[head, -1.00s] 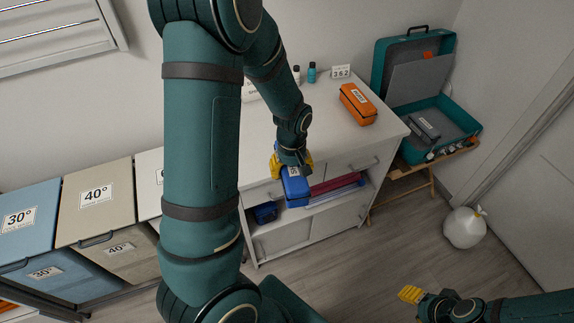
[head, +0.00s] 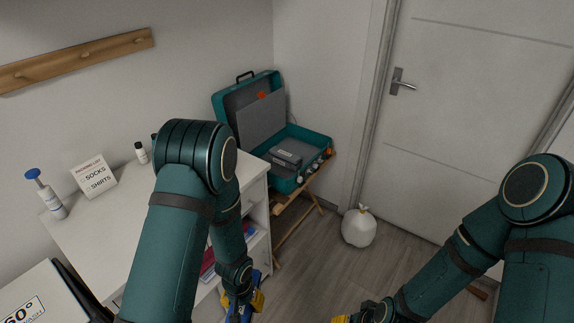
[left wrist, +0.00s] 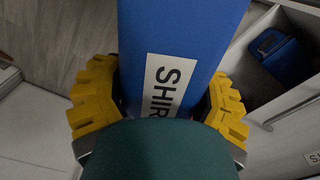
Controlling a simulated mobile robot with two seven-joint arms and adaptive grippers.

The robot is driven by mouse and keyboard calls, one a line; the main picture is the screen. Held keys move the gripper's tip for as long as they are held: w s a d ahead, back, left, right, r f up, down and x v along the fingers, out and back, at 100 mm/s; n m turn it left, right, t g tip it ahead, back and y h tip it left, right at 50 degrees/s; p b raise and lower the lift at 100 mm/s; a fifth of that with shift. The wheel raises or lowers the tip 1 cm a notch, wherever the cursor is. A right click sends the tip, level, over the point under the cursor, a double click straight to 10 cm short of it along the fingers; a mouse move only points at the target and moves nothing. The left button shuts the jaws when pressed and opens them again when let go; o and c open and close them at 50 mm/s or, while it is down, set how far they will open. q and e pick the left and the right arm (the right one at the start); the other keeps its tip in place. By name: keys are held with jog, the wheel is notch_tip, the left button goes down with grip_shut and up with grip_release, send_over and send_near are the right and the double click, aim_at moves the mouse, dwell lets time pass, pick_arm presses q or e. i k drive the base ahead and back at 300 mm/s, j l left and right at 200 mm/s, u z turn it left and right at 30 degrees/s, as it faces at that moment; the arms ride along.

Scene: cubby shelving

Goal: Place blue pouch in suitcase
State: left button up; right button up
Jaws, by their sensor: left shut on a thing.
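My left gripper (head: 243,301) is shut on a blue pouch (left wrist: 183,35) with a white label reading "SHIR…"; yellow fingers hold both its sides in the left wrist view. In the head view the pouch is mostly hidden at the bottom edge, below and in front of the suitcase. The teal suitcase (head: 284,184) stands open on a wooden stand, its lid raised against the wall. A dark grey packed item lies inside, with bare grey lining beside it. My right gripper (head: 341,319) is partly cut off at the bottom edge; its opening cannot be told.
A white cabinet (head: 95,232) with a packing list sign (head: 94,176) and bottles stands left of the suitcase. Another blue pouch (left wrist: 287,60) sits in its cubby. A white bag (head: 359,228) is on the floor near the door. Open floor lies between bag and cabinet.

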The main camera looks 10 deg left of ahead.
aim_at(303, 154)
jog(key=i+l, duration=0.2)
jog(key=i, duration=0.45)
jog(key=i+l+z, duration=0.1)
jog(key=i+l, duration=0.15)
jog(key=i, duration=0.4)
jog(key=i+l, duration=0.15)
jog(key=i, duration=0.5)
jog(key=i+l, duration=0.15)
jog(key=i, duration=0.5)
jog(key=l+z, duration=0.05)
